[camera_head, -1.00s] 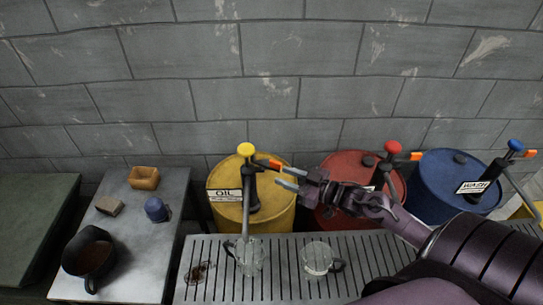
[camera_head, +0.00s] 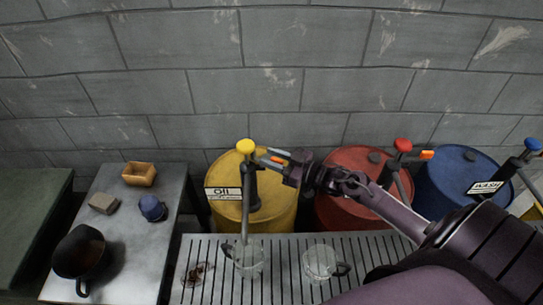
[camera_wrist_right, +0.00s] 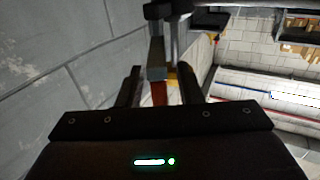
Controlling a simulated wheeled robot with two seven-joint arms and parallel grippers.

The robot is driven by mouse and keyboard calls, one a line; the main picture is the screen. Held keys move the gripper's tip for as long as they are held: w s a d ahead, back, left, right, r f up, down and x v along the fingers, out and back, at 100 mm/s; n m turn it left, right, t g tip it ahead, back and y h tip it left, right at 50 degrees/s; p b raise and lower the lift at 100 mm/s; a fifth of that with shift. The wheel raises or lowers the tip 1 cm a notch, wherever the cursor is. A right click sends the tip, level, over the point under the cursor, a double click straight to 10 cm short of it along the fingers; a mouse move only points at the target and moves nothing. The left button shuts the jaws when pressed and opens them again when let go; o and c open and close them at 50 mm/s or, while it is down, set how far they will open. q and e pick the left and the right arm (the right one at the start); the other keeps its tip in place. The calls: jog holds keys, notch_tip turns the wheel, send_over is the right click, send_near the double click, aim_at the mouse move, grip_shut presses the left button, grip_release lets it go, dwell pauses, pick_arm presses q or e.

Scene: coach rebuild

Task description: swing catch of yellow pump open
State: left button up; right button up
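The yellow pump (camera_head: 251,187) stands on the yellow oil drum (camera_head: 283,210), with a yellow knob (camera_head: 245,146) on top. Its orange-tipped catch (camera_head: 279,159) sticks out to the right from below the knob. My right gripper (camera_head: 272,159) comes in from the right, with its fingers along the catch. In the wrist view the gripper (camera_wrist_right: 159,88) is open, one dark finger on each side of the red-orange catch (camera_wrist_right: 159,93), with gaps visible. Whether either finger touches it cannot be told. My left gripper is out of view.
Red (camera_head: 340,214) and blue (camera_head: 447,191) drums with similar pumps stand to the right. Glass mugs (camera_head: 247,262) and (camera_head: 319,263) sit on the slatted grate (camera_head: 284,289). A side table (camera_head: 129,237) holds a dark jug (camera_head: 80,251) and small blocks. A block wall is behind.

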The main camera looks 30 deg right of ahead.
jog(key=shift+w+a, duration=0.1)
jog(key=shift+w, duration=0.05)
jog(key=shift+c, duration=0.3)
grip_shut()
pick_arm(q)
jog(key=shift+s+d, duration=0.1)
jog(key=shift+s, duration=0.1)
